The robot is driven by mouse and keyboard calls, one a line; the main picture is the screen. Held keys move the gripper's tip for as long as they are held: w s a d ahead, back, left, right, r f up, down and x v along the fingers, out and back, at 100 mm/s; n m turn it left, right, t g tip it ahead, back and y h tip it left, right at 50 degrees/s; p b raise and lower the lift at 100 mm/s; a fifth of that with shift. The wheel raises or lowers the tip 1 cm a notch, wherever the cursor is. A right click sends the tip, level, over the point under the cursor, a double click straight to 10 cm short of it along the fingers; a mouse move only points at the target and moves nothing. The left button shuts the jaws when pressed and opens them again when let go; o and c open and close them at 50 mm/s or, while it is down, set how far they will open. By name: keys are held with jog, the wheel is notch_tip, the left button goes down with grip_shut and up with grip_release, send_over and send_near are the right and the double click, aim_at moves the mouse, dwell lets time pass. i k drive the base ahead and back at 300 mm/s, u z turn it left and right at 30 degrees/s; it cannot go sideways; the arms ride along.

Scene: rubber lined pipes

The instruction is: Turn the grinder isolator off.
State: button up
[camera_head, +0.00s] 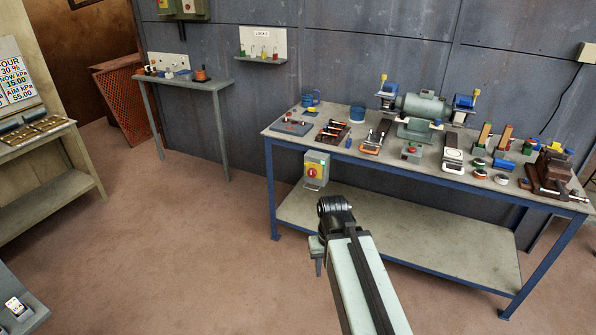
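A pale green isolator box (316,169) hangs at the front edge of the workbench, left of centre. It has a yellow plate with a red rotary knob (313,171); the knob's exact angle is too small to tell. The bench grinder (421,106) stands at the back of the bench top, with a green body and yellow and blue parts at its ends. My arm reaches up from the bottom, and its dark end with my gripper (334,210) is below and slightly right of the isolator, apart from it in the picture. The fingers cannot be made out.
The workbench (400,188) holds several tools, tins and a brown vice (552,168); its lower shelf (420,245) is bare. A narrow side table (212,86) and lock shelf (262,60) are behind left. A wooden bench (45,160) is left. The floor between is clear.

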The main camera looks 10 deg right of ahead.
aim_at(312, 173)
jog(key=u, duration=0.5)
jog(key=i, duration=1.35)
jog(key=u, duration=0.7)
jog(key=k, duration=0.8)
jog(key=u, duration=0.2)
jog(key=i, duration=0.9)
jog(key=z, duration=0.1)
